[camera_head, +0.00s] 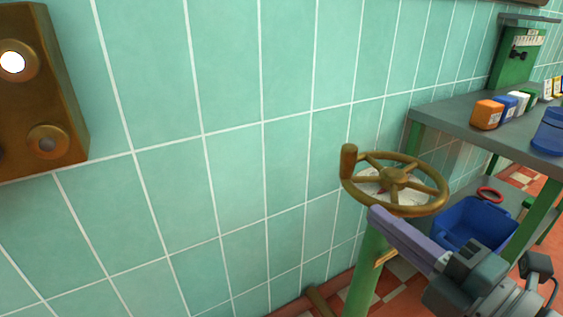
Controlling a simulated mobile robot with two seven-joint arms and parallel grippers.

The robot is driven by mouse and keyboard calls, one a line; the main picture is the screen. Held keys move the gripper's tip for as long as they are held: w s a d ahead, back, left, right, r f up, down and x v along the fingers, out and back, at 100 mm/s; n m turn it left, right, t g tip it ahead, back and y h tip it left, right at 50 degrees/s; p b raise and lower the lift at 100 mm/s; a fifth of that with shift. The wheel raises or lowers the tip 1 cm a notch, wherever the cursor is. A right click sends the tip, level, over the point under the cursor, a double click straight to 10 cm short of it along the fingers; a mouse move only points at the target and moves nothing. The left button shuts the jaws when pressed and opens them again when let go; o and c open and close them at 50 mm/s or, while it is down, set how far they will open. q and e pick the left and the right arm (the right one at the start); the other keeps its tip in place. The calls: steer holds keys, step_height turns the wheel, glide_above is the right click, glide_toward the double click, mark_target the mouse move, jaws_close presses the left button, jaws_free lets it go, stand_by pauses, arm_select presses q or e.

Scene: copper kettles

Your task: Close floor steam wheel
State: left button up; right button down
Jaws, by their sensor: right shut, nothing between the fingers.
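The steam wheel (428,177) is a brass handwheel with spokes, a round hub and an upright knob on its left rim. It sits on a green floor post (363,278), with a pale dial under the spokes. My right gripper (376,213) comes in from the lower right, its long purple-grey fingers together and empty. The fingertips are just below the wheel's front left rim, near the top of the post. I cannot tell whether they touch it. My left gripper is not in view.
Green tiled wall (230,130) stands close behind the wheel. A brass panel (40,95) with a lit lamp hangs at the upper left. A grey-topped bench (455,112) with small boxes is at the right, and a blue bin (475,222) stands below it.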

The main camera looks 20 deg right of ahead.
mark_target(355, 179)
steer(key=shift+m+h, duration=0.5)
steer(key=shift+h, duration=0.3)
steer(key=w, duration=0.2)
steer(key=w+b, duration=0.1)
steer(key=w, duration=0.3)
steer(key=shift+w+a+b, duration=0.15)
steer(key=shift+a+b, duration=0.2)
steer(key=shift+b, duration=0.05)
steer(key=w+d, duration=0.2)
steer(key=w, duration=0.1)
steer(key=shift+b, duration=0.35)
steer(key=shift+w+d, duration=0.25)
steer(key=shift+d, duration=0.1)
